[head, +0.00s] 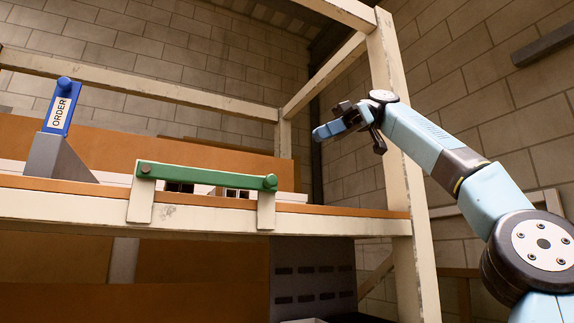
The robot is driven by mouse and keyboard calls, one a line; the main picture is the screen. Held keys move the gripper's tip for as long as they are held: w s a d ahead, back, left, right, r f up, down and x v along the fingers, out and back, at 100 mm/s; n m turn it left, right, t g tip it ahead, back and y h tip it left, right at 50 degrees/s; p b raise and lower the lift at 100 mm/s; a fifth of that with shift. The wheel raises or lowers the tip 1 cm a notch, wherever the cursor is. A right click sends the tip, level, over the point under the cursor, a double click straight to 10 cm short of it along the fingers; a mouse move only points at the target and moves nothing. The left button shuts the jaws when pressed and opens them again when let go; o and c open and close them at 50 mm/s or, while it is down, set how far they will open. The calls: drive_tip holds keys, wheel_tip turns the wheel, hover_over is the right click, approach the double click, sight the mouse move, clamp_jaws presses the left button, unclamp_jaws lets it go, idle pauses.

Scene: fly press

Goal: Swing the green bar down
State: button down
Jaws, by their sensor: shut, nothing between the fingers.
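The green bar (205,177) lies nearly level in front of the shelf edge. Its left end has a dark round bolt over one cream bracket (140,203). Its right end has a round green knob (270,182) over a second cream bracket (265,210). My gripper (350,118) is in the air to the right of the bar and higher in the picture, apart from it. It is shut and empty. Its fingertips are small and partly hidden by the wrist.
A blue lever marked ORDER (60,108) stands tilted on a grey base (58,160) at the left. A cream post (392,60) rises behind my arm. The cream shelf front (340,222) runs below the bar. Space between gripper and bar looks clear.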

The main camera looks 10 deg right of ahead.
drive_tip(key=d+f+x, duration=0.1)
drive_tip(key=f+x, duration=0.1)
drive_tip(key=x, duration=1)
drive_tip(key=shift+w+d+f, duration=0.15)
drive_tip(key=shift+w+f, duration=0.05)
drive_tip(key=shift+f, duration=0.1)
